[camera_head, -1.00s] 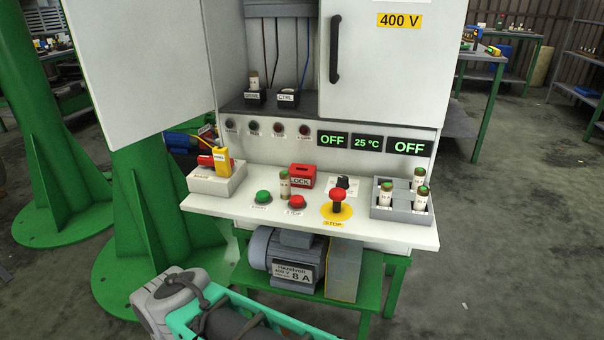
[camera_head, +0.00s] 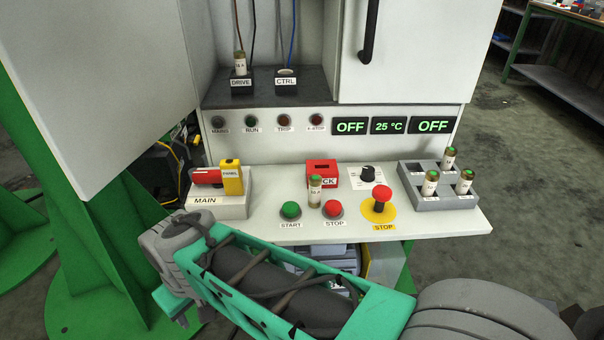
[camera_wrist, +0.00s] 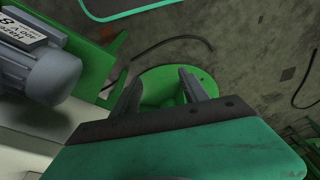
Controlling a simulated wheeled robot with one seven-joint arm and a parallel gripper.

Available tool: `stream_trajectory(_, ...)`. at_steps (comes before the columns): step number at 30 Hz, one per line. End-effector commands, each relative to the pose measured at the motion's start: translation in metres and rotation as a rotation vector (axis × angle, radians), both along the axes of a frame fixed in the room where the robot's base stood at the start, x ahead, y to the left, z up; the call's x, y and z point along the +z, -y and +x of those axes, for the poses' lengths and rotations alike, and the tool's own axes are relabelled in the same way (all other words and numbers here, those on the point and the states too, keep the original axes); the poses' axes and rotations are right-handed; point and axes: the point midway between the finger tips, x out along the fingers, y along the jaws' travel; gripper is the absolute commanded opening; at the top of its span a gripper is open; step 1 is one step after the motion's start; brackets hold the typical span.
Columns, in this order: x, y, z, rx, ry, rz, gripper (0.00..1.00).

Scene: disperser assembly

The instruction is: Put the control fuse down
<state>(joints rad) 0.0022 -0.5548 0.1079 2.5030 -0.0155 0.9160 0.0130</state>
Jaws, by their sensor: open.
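A fuse (camera_head: 315,190) with a pale label stands upright on the white shelf between the green START button and the red STOP button. The CTRL holder (camera_head: 286,83) has no fuse standing in it, while the DRIVE holder beside it has a fuse (camera_head: 240,64). Three more fuses stand in the grey tray (camera_head: 448,203) at the right. I cannot tell which fuse is the control fuse. My gripper (camera_wrist: 165,88) is open and empty in the wrist view, pointing down over the floor and a green round base. In the head view my arm is low in front of the shelf.
On the shelf are a red lock block (camera_head: 321,174), a yellow-and-red MAIN switch (camera_head: 219,205) and a red emergency STOP knob (camera_head: 382,198). The open cabinet door (camera_head: 100,90) stands at left. A grey motor (camera_wrist: 38,75) lies close left in the wrist view.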

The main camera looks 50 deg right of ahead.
Motion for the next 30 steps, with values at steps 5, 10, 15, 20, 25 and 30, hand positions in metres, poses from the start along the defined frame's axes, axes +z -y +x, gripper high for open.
stream_trajectory(5, 0.124, 0.000, -0.001, 0.008, -0.001, 0.000, 0.52)
stream_trajectory(10, 0.198, 0.002, -0.002, 0.009, -0.005, -0.001, 0.52)
stream_trajectory(15, 0.249, 0.009, 0.001, -0.015, -0.010, -0.001, 0.52)
stream_trajectory(20, 0.290, 0.027, 0.007, -0.080, -0.023, -0.001, 0.52)
stream_trajectory(25, 0.306, 0.088, 0.020, -0.295, -0.059, 0.008, 0.52)
stream_trajectory(30, 0.282, 0.170, 0.017, -0.557, -0.097, 0.025, 0.52)
